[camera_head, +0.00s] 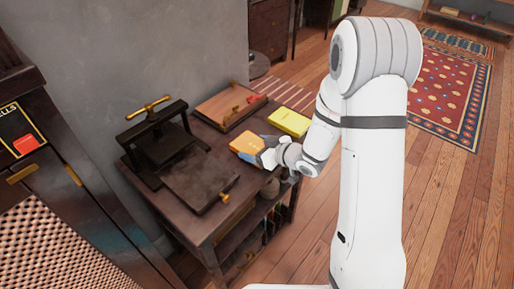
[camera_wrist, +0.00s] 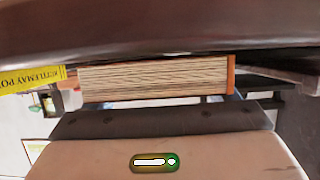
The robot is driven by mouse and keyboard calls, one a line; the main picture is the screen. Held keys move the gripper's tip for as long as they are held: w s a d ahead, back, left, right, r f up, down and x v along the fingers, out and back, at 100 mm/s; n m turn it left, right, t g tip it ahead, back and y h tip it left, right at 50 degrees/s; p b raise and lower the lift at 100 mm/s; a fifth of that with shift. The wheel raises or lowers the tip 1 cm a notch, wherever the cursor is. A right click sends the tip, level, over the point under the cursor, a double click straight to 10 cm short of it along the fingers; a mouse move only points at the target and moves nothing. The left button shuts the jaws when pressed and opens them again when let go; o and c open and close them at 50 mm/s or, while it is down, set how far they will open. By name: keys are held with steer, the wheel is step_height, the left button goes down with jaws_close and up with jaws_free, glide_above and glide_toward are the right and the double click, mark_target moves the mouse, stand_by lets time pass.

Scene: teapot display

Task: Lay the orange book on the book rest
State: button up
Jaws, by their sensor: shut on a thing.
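The orange book (camera_head: 246,143) is in my gripper (camera_head: 262,154), over the right side of the dark table. In the wrist view its page block (camera_wrist: 150,78) shows edge-on, with a strip of orange cover (camera_wrist: 231,73) at the right. My gripper is shut on the book; a pale finger (camera_wrist: 160,150) fills the bottom of the wrist view. I cannot tell whether the book touches the table. A brown wooden board (camera_head: 215,103) with a red item lies at the back of the table; it may be the book rest, but I cannot tell for sure.
A yellow book (camera_head: 289,121) lies at the table's right edge, close to my gripper; it also shows in the wrist view (camera_wrist: 30,78). A black press with a brass handle (camera_head: 150,104) and a dark flat board (camera_head: 195,172) occupy the left side. A cabinet stands left.

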steer(key=shift+f, duration=0.2)
steer(key=o, duration=1)
steer(key=shift+r, duration=0.1)
